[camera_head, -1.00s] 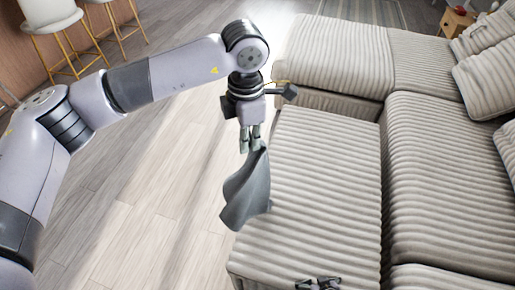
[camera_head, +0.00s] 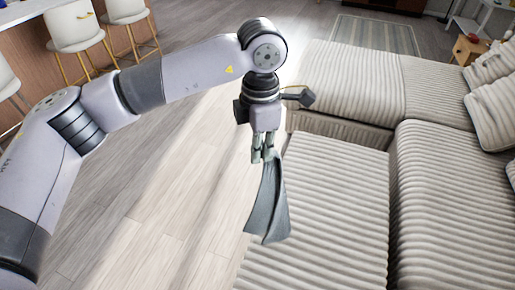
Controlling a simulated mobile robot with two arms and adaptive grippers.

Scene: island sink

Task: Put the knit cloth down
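The grey knit cloth (camera_head: 267,207) hangs down from my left gripper (camera_head: 262,158), which is shut on its top end. The cloth hangs near the left edge of the striped sofa (camera_head: 335,195) in the picture. Its lower end overlaps the sofa seat in view, and I cannot tell whether it touches it. My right gripper is not in view.
The pale ribbed sofa fills the right side, with cushions (camera_head: 494,108) at the far right. Light wood floor (camera_head: 170,190) is clear on the left. White stools (camera_head: 75,28) stand at the back left. A striped rug (camera_head: 375,36) lies at the back.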

